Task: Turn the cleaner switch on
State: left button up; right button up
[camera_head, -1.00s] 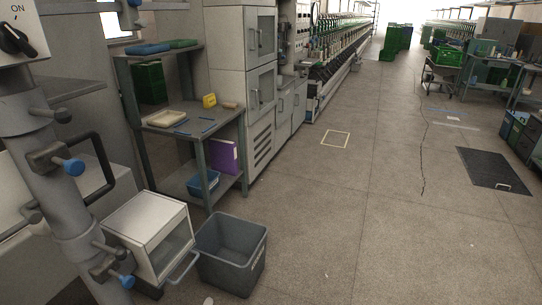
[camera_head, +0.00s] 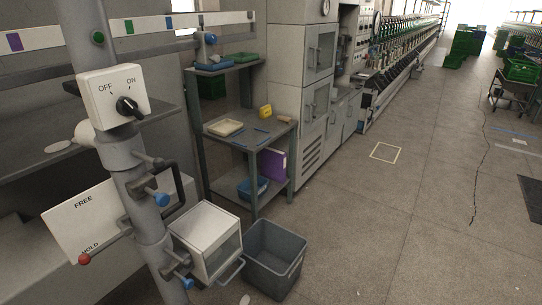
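The cleaner switch is a white box (camera_head: 113,95) on a grey upright post at the left, marked OFF on its left and ON on its right. Its black knob (camera_head: 128,106) has a bar that slants from upper left to lower right. I cannot tell surely which end is the pointer, but the upper-left end lies toward OFF. Neither of my grippers shows in the head view, and nothing touches the knob.
The post (camera_head: 143,205) also carries a black loop handle, blue knobs and a FREE/HOLD plate (camera_head: 80,222) with a red-balled lever. Shelves (camera_head: 215,139) stand behind; open floor lies right.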

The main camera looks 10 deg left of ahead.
aim_at(126, 106)
jog(key=k+l+u, duration=0.1)
jog(key=u, duration=1.15)
jog(key=k+j, duration=0.05)
